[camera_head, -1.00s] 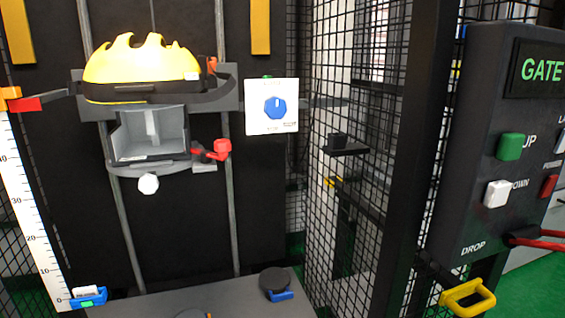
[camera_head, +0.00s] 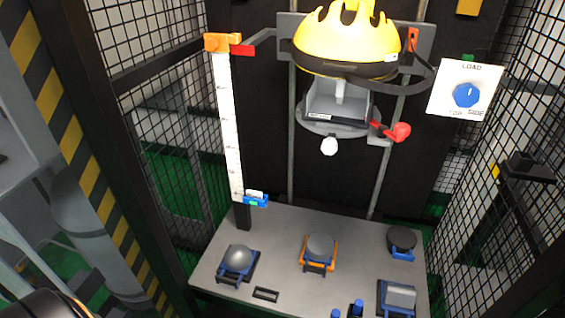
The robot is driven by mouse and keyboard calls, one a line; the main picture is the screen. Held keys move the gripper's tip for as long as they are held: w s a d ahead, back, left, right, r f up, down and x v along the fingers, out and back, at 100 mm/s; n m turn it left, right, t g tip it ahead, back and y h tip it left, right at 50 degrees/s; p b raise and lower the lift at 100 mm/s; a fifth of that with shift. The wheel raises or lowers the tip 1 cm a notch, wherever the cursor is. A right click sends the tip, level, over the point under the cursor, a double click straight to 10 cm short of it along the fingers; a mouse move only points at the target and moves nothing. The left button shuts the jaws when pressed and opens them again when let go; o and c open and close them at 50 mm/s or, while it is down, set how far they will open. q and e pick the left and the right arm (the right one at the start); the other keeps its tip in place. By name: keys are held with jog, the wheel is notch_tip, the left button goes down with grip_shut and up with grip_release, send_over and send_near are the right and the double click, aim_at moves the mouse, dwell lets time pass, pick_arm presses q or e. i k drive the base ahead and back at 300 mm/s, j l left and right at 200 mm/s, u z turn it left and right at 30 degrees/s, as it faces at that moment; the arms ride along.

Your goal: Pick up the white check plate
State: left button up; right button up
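I cannot make out a plate that is clearly the white check plate. A white square panel (camera_head: 465,91) with a blue dial, marked LOAD, TOP and SIDE, is at the upper right of the head view. A small white piece sits in a blue holder (camera_head: 255,200) at the foot of the white ruler (camera_head: 230,125). Neither of my grippers shows in the head view. A dark rounded part with an orange line is cut off at the lower left corner, and I cannot tell what it is.
A yellow flame-patterned helmet (camera_head: 346,40) hangs on the tower carriage above a grey base table (camera_head: 285,225). The table carries a grey dome (camera_head: 238,257), an orange-framed fixture (camera_head: 318,255), a black disc (camera_head: 402,238) and a grey block (camera_head: 398,297). Mesh walls flank it.

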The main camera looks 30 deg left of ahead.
aim_at(250, 193)
jog(key=u, duration=1.15)
